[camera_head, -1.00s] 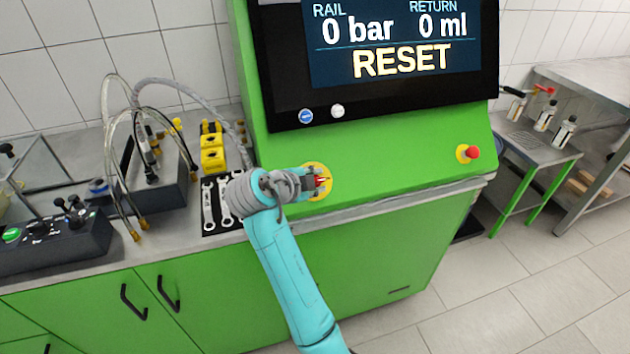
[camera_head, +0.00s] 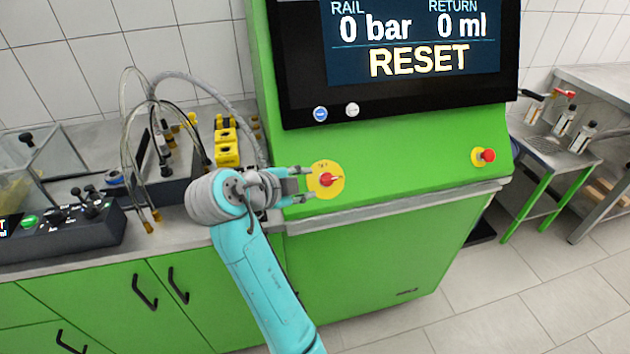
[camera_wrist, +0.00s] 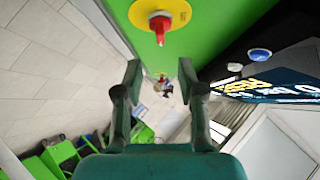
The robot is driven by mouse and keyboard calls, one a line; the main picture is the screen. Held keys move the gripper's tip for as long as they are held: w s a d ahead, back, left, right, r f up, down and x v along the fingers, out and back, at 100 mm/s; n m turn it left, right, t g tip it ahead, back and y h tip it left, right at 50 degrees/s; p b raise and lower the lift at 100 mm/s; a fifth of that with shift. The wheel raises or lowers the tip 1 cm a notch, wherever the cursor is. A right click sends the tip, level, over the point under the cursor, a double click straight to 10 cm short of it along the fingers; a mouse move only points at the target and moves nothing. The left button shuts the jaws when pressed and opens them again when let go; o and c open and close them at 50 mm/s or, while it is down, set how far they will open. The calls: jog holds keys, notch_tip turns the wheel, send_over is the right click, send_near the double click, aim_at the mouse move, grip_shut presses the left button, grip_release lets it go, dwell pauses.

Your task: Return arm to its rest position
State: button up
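My gripper (camera_head: 305,186) is open and empty in the head view, its two fingers spread just left of the red rotary switch on a yellow disc (camera_head: 327,180). The switch is on the green panel of the testbench (camera_head: 400,150). In the wrist view my gripper (camera_wrist: 159,82) also shows open, with nothing between the fingers. The red switch (camera_wrist: 160,25) appears beyond and above the fingertips there, apart from them. My teal arm reaches up from the bottom of the head view.
The screen (camera_head: 415,45) reads 0 bar, 0 ml and RESET. A red button (camera_head: 488,155) sits at the panel's right. Hoses (camera_head: 130,140), yellow blocks (camera_head: 227,145) and a black control box (camera_head: 70,220) crowd the left counter.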

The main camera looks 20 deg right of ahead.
jog(key=shift+v, duration=0.9)
jog(key=s+d+f+n+t+y, duration=0.1)
jog(key=s+d+f+n+t, duration=0.2)
jog(key=f, duration=0.5)
jog(key=s+d+f+n+y, duration=0.1)
jog(key=d+f+n, duration=0.2)
jog(key=f+n, duration=0.45)
jog(key=s+d+f+n+t+y, duration=0.2)
jog(key=s+f+n+y, duration=0.3)
jog(key=s+f, duration=0.85)
jog(key=s+n+y, duration=0.2)
jog(key=s+n, duration=0.3)
jog(key=s, duration=1.1)
jog(key=s+r+n+t, duration=0.1)
jog(key=s+r+t, duration=0.1)
jog(key=s+r, duration=0.9)
jog(key=s+d, duration=0.1)
jog(key=s, duration=0.2)
jog(key=shift+t, duration=0.3)
